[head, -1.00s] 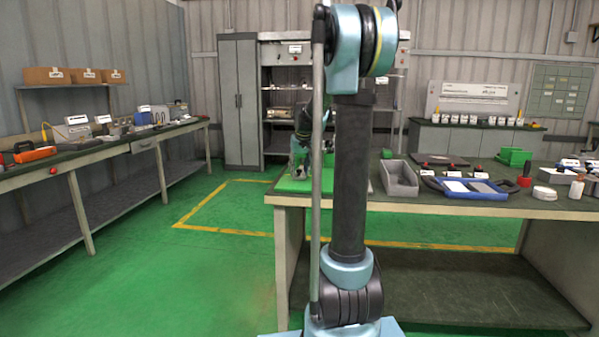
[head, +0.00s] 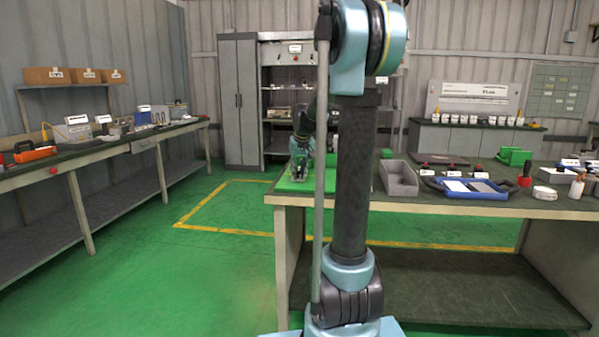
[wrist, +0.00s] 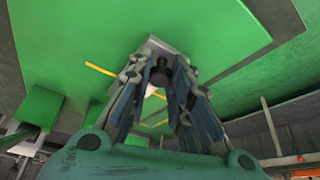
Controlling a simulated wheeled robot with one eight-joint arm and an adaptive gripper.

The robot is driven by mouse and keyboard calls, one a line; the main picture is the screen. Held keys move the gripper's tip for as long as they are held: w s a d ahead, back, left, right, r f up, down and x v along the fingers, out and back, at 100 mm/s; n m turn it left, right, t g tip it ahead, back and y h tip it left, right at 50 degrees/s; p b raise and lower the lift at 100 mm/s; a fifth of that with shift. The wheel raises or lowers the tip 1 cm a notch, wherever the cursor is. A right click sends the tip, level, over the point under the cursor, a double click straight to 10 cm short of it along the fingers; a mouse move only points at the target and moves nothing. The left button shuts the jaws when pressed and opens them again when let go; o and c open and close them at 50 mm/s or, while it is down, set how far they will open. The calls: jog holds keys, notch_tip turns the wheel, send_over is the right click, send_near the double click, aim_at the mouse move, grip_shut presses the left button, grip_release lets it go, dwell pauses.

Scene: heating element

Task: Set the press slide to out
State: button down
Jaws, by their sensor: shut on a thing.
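My gripper (head: 299,172) is low over the green mat (head: 290,187) at the left end of the near workbench, partly hidden by my arm. In the wrist view my gripper's fingers (wrist: 165,80) are closed around a dark round knob (wrist: 160,72). The knob adjoins a small grey block (wrist: 150,44), which may be part of the press slide. The fingers hide most of what lies below the knob. I cannot tell the slide's position from these frames.
A grey open bin (head: 399,180) and a blue tray (head: 470,189) stand right of the mat on the workbench. A green block (wrist: 42,106) shows at the left of the wrist view. A long side bench (head: 100,145) runs along the left wall. Green floor between the benches is clear.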

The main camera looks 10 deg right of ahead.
jog(key=s, duration=0.2)
jog(key=s+a, duration=0.1)
jog(key=s, duration=0.1)
jog(key=s+a, duration=0.1)
jog(key=s, duration=0.2)
jog(key=shift+a+f, duration=0.15)
jog(key=shift+s, duration=0.1)
jog(key=c, duration=1.4)
grip_release()
jog(key=shift+s+a, duration=0.1)
jog(key=shift+c, duration=0.2)
jog(key=v, duration=1.2)
jog(key=shift+w, duration=0.25)
jog(key=s+d+f+g, duration=0.2)
jog(key=s+f, duration=2.4)
jog(key=s, duration=0.3)
jog(key=shift+s+d+m, duration=0.15)
jog(key=shift+d+m, duration=0.15)
jog(key=shift+d, duration=0.1)
